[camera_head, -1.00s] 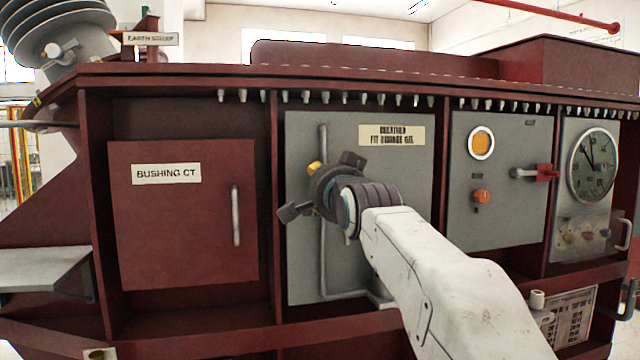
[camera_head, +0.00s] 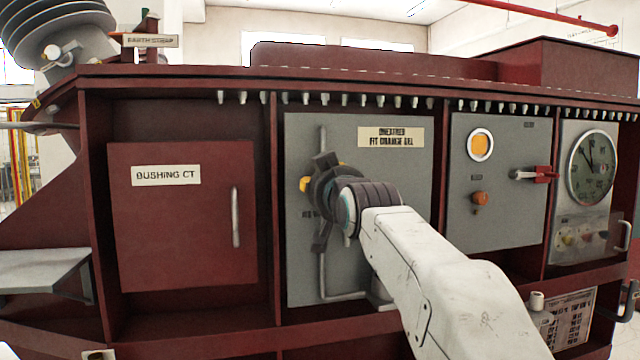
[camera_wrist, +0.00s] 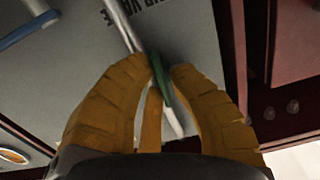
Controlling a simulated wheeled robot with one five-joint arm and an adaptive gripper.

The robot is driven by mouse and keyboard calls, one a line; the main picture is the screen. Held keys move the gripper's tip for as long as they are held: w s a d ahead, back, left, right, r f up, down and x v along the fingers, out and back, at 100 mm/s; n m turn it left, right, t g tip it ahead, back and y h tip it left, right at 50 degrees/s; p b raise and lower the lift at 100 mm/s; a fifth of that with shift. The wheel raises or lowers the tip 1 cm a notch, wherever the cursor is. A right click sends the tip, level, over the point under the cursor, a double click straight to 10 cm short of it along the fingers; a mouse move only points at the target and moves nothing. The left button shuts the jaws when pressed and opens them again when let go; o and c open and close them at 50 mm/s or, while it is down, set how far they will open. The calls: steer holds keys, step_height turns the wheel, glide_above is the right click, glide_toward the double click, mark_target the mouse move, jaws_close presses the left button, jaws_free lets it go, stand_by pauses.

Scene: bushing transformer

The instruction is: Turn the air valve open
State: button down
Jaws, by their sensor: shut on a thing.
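The air valve's green handle (camera_wrist: 163,82) lies between the two yellow fingers of my gripper (camera_wrist: 165,72) in the wrist view. The handle is seen nearly edge-on, slanting across a pale metal pipe (camera_wrist: 122,22). Partly cut-off valve lettering shows on the grey panel beside it. In the head view my gripper (camera_head: 322,190) is in front of the grey breather panel (camera_head: 400,185), at the vertical pipe (camera_head: 323,275). The gripper is shut on the handle. My wrist hides the valve itself in the head view.
Left of the grey panel is a red bushing CT door (camera_head: 185,235) with a vertical handle. To the right are a panel with an orange lamp (camera_head: 480,145) and red-handled switch (camera_head: 545,174), and a round gauge (camera_head: 592,167). A red frame surrounds the panels.

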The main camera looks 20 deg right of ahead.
steer(key=shift+f+n, duration=0.1)
steer(key=shift+n, duration=0.5)
steer(key=c, duration=1.3)
jaws_free()
steer(key=s, duration=1.2)
